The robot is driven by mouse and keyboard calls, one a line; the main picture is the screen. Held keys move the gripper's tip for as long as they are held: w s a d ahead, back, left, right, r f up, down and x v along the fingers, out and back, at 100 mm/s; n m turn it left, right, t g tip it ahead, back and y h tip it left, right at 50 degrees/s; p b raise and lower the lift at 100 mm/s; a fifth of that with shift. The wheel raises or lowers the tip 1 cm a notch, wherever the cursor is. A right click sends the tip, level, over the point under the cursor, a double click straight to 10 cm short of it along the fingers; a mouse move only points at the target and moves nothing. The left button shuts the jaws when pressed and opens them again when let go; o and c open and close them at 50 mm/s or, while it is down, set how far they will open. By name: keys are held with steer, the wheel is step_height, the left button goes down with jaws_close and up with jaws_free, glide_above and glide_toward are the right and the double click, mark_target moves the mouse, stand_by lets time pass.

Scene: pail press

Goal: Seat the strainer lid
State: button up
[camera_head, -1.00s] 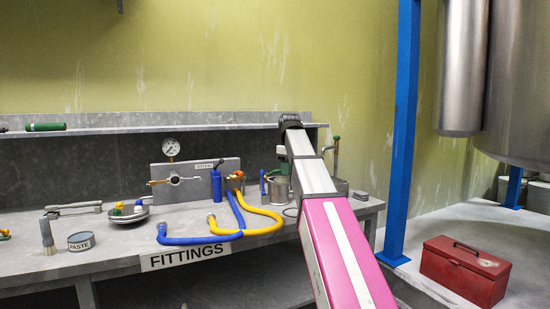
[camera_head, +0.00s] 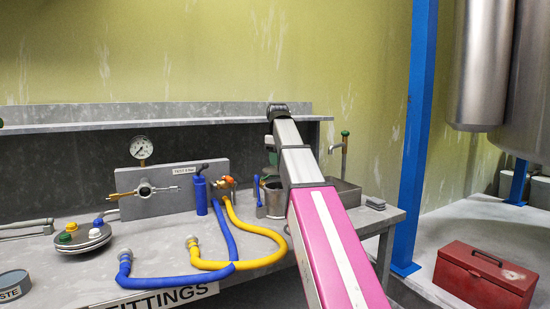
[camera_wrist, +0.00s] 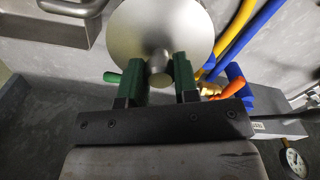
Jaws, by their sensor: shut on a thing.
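The strainer lid (camera_wrist: 165,25) is a round, pale metal disc with a rounded knob in the wrist view. My gripper (camera_wrist: 158,76) has its two green fingers closed on either side of that knob. In the head view my arm crosses in front of the gripper, and only a bit of green shows beside it; I cannot make out the lid there. A grey metal pail (camera_head: 271,200) stands on the bench, partly behind my arm. The pail does not show in the wrist view, so I cannot tell whether the lid touches it.
A blue bottle (camera_head: 200,194), an orange-handled valve (camera_head: 226,182) and blue and yellow hoses (camera_head: 262,232) lie left of the pail. A sink (camera_head: 342,193) with a green-topped tap (camera_head: 344,143) is at right. A gauge (camera_head: 141,148) stands behind. A blue post (camera_head: 418,150) rises beyond the bench.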

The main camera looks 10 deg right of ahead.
mark_target(277, 174)
steer(key=shift+f, duration=0.1)
stand_by(0.4)
steer(key=shift+f, duration=2.1)
steer(key=shift+f, duration=0.8)
steer(key=o, duration=1)
